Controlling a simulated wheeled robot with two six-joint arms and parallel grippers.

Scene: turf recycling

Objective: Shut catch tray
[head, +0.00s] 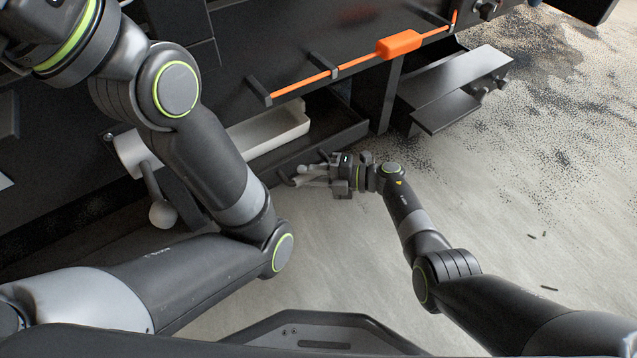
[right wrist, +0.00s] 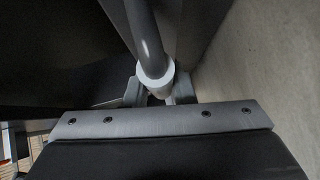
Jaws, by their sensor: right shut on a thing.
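The catch tray (head: 350,136) is a dark drawer that stands pulled out from the low part of the black machine. A pale bin (head: 270,133) sits inside it. My right gripper (head: 308,176) is at the tray's front face, shut on its bar handle. In the right wrist view the handle (right wrist: 147,40) is a grey bar with a pale collar, and my right fingers (right wrist: 156,98) close around its near end. Part of the tray is hidden behind my left arm.
An orange rod with a thick orange grip (head: 399,44) runs along brackets on the machine above the tray. A grey shelf (head: 455,85) juts out to the right. A lever with a pale knob (head: 163,214) hangs at left.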

